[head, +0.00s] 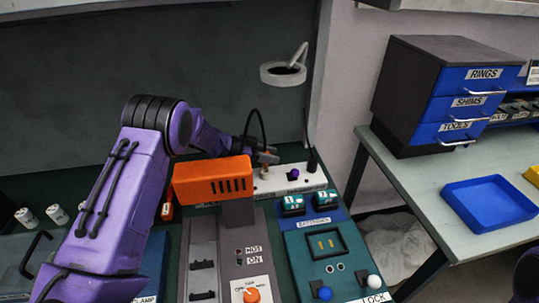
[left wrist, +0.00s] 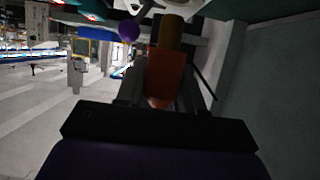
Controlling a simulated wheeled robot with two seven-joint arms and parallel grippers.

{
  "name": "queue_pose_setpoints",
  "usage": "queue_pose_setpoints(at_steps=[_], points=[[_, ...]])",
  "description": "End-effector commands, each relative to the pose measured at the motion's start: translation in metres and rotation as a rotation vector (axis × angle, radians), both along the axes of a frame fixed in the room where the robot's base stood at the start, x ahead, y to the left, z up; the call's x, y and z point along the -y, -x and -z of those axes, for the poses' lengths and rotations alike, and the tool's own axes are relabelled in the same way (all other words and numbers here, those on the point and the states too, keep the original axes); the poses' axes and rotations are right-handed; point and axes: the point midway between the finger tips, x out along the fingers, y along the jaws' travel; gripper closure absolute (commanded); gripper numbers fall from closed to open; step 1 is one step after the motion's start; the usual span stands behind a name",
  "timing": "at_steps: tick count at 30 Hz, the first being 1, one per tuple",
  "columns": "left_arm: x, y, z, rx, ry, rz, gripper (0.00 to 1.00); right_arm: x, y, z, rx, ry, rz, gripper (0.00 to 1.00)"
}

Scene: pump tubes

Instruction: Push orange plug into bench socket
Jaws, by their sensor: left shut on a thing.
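The orange plug (left wrist: 166,72) is between the fingers of my left gripper in the left wrist view, with a brownish cylindrical part at its far end. In the head view my left gripper (head: 266,158) is shut on it, low over the left part of a white socket strip (head: 312,179). The gripper mostly hides the plug there. A black cord (head: 263,124) arcs up beside the gripper. I cannot tell whether the plug touches or sits in a socket. A purple knob (head: 294,174) on the strip is just right of the gripper. My right gripper is out of view.
An orange slotted housing (head: 212,180) stands in front of my left forearm. A panel marked batteries (head: 302,240) lies in front of the strip. A magnifier lamp (head: 283,73) rises behind. A side table at right holds a drawer cabinet (head: 408,80) and a blue tray (head: 489,204).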

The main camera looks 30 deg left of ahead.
Motion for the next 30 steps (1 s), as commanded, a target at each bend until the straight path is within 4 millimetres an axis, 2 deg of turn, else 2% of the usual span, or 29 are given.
queue_pose_setpoints(at_steps=[12, 30], points=[[0.000, 0.000, 0.000, 0.000, 0.000, 0.000, 0.93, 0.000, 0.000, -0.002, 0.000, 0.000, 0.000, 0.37], [0.000, 0.000, 0.016, -0.001, -0.001, 0.000, 0.93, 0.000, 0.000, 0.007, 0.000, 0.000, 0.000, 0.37]])
